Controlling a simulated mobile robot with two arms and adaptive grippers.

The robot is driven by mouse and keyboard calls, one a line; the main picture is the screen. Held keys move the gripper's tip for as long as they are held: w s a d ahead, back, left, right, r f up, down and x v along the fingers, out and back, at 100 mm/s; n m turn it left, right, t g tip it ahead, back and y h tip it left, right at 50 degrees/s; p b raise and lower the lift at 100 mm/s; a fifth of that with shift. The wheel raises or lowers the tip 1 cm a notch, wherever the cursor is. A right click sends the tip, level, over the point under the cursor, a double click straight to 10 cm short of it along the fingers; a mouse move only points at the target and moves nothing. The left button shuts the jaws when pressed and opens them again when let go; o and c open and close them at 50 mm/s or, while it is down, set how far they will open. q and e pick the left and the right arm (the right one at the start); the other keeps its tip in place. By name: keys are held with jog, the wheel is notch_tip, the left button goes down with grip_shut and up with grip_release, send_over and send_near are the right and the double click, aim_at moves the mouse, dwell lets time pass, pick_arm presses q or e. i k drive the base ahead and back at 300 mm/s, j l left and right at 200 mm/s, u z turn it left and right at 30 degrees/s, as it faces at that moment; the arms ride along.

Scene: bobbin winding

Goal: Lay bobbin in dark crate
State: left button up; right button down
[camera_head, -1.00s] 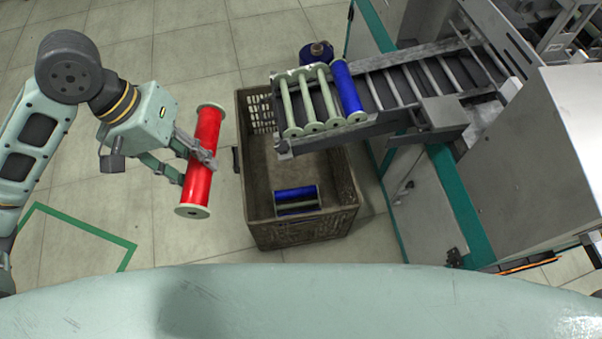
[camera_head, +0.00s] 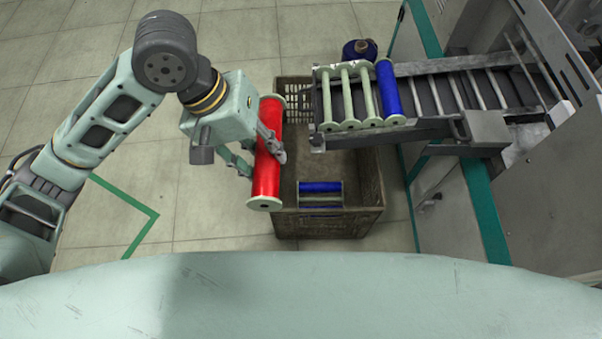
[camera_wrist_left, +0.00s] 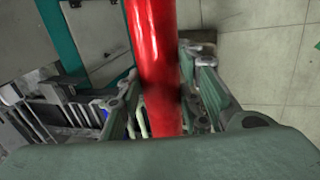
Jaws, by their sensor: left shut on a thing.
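A red bobbin (camera_head: 268,150) with pale flanges is held by my left gripper (camera_head: 262,156). It also shows large in the left wrist view (camera_wrist_left: 160,70), between the fingers of the gripper (camera_wrist_left: 165,110). In the head view the bobbin stands over the left edge of the dark crate (camera_head: 369,175) and covers part of it. Inside the crate, near its front wall, lie a blue bobbin (camera_head: 320,187) and pale bobbin parts, partly hidden by the wall. My right gripper is not in view.
A chute (camera_head: 440,88) reaches over the crate's back right part. Several pale, empty bobbins (camera_head: 348,98) and a blue one (camera_head: 389,88) lie on its end. A dark blue spool (camera_head: 360,50) stands behind. Front left inside the crate looks open.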

aim_at(311, 168)
jog(key=j+u, duration=0.15)
jog(key=u, duration=1.6)
jog(key=i+j, duration=0.1)
jog(key=i, duration=0.65)
jog(key=i+j+u, duration=0.1)
jog(key=i, duration=0.65)
jog(key=i+l+z, duration=0.15)
jog(key=i+z, duration=0.25)
jog(key=i+l+z, duration=0.1)
jog(key=i+z, duration=0.65)
jog(key=i+j+z, duration=0.2)
jog(key=z, duration=0.2)
jog(key=i+z, duration=0.4)
jog(key=i+j+z, duration=0.1)
jog(key=i+z, duration=0.25)
jog(key=i+j+z, duration=0.25)
jog(key=i+z, duration=0.25)
jog(key=z, duration=3.15)
